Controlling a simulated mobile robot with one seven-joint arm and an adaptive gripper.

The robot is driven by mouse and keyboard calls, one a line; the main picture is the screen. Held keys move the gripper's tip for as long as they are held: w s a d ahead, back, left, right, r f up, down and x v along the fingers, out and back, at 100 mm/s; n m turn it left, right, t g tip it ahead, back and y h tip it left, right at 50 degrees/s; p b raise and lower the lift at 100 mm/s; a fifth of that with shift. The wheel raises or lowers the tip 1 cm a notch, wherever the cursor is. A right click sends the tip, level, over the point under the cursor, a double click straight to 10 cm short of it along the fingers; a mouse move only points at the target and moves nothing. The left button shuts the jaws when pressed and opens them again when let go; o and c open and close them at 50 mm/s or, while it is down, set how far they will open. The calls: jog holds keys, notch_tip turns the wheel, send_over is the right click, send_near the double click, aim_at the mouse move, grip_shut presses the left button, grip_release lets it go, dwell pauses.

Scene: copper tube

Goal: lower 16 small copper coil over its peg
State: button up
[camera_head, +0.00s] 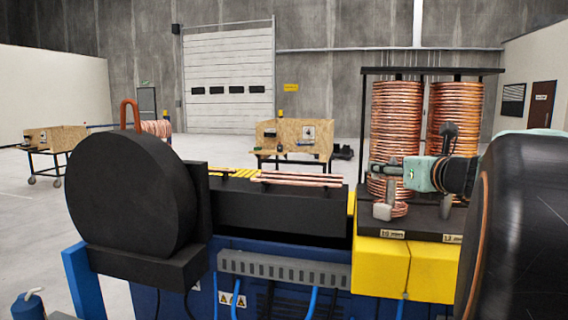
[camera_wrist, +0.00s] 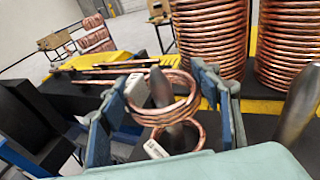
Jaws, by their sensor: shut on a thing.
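My gripper (camera_wrist: 168,82) is shut on a small copper coil (camera_wrist: 166,118), which sits between its two fingers and has a white tag. A grey pointed peg (camera_wrist: 160,88) shows inside the ring of the held coil, its tip at about the far rim. Another small copper coil (camera_wrist: 190,146) with a white tag lies lower, around the base of the peg. In the head view my gripper (camera_head: 388,171) is over the front left of the black stand, with the lower coil (camera_head: 400,209) below it. The held coil is mostly hidden there.
Two tall stacks of copper coils (camera_head: 397,110) (camera_head: 455,105) stand behind the gripper. A second grey peg (camera_wrist: 297,105) stands at the right. Straight copper tubes (camera_head: 295,179) lie to the left, beside a black round machine (camera_head: 130,195).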

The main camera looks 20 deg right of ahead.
jog(key=o, duration=1.3)
jog(key=shift+r, duration=0.1)
notch_tip(320, 180, up, 10)
jog(key=shift+f, duration=0.1)
